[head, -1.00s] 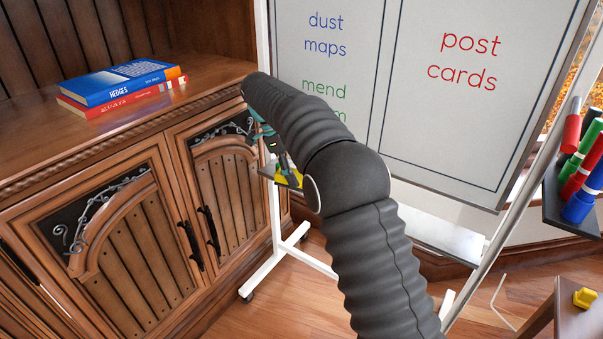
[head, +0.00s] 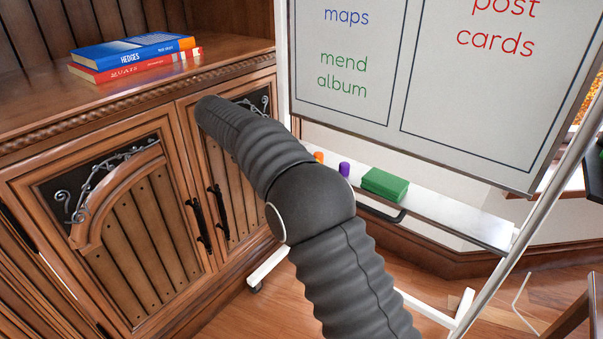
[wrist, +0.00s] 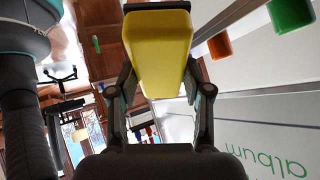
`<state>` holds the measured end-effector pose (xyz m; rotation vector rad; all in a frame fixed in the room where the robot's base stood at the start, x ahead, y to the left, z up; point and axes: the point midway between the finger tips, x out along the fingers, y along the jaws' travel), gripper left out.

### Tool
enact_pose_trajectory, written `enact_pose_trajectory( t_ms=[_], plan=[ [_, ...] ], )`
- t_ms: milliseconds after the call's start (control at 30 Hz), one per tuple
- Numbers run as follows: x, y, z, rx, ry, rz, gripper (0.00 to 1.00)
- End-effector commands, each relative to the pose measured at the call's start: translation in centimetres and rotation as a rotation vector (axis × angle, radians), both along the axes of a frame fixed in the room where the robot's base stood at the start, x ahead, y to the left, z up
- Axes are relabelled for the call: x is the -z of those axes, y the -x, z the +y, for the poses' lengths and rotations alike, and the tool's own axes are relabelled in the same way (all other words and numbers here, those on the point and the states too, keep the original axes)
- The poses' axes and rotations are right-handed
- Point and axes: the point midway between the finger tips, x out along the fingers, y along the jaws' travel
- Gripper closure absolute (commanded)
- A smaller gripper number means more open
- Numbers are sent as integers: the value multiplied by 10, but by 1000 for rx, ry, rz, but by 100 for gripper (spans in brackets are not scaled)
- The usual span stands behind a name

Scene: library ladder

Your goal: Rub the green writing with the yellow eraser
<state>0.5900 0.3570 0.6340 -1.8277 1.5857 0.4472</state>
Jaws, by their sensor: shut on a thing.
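The green writing "mend album" (head: 343,76) is on the left panel of the whiteboard, below blue words. Its word "album" shows upside down at the lower right of the wrist view (wrist: 266,160). My gripper (wrist: 160,88) is shut on the yellow eraser (wrist: 158,52), a block held between both fingers in the wrist view. The eraser appears apart from the writing, to its left in that view. In the head view my arm hides the gripper and the eraser.
Below the board, a ledge (head: 455,222) holds a green block (head: 384,184), a purple piece (head: 344,169) and an orange piece (head: 318,157). A wooden cabinet (head: 120,225) with books (head: 133,53) on top stands close on the left.

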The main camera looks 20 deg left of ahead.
Motion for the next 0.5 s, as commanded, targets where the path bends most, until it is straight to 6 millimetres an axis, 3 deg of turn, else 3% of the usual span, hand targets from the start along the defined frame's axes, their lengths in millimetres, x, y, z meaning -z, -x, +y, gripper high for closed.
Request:
enact_pose_trajectory(
  t_ms=[67, 233, 367, 500],
  plan=[
    [9, -5, 0, -62, 73, -51, 79],
    [-10, -21, 0, -193, 207, -165, 79],
    [-38, -34, 3, -296, 299, -266, 79],
    [-84, -44, 15, -414, 399, -403, 79]
  ],
)
